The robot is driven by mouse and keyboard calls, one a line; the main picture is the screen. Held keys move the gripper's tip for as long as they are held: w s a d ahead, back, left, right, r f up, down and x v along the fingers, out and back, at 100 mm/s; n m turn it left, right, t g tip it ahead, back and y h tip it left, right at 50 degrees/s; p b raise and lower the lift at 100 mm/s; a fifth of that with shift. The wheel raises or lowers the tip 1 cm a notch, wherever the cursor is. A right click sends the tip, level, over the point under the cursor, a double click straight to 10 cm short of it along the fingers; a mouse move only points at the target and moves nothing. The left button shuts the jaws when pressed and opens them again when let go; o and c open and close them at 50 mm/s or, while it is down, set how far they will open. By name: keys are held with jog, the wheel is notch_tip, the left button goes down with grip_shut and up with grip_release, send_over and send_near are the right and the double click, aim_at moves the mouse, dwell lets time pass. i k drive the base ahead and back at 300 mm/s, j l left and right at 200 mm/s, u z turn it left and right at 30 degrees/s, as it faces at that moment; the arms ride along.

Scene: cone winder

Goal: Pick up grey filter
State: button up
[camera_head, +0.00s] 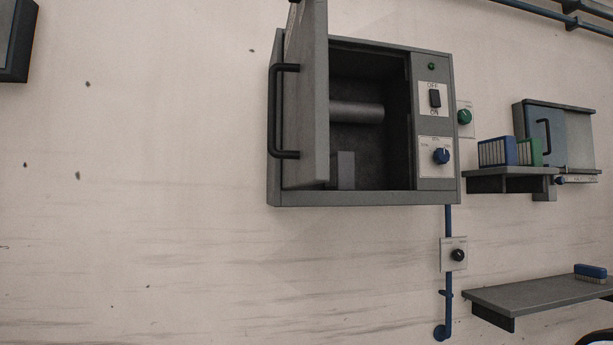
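A grey block (346,171), which looks like the grey filter, stands upright on the floor of the open grey wall cabinet (365,198), left of the middle of the opening. Its left side is partly hidden by the cabinet door (306,110), which is swung open on the left and has a black bar handle (275,110). A horizontal grey cylinder (357,112) is inside, above the block. My gripper is not in view.
The cabinet's right panel has a black switch (434,98) and blue knob (441,156). A blue filter (492,153) and green filter (528,152) stand on a right shelf (505,172). A brush (590,271) lies on a lower shelf (530,294). The left wall is mostly bare.

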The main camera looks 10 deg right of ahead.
aim_at(342, 163)
jog(key=i+l+u, duration=0.15)
jog(key=u, duration=0.35)
jog(key=i+l+u, duration=0.15)
jog(key=l+u, duration=0.15)
jog(key=u, duration=0.2)
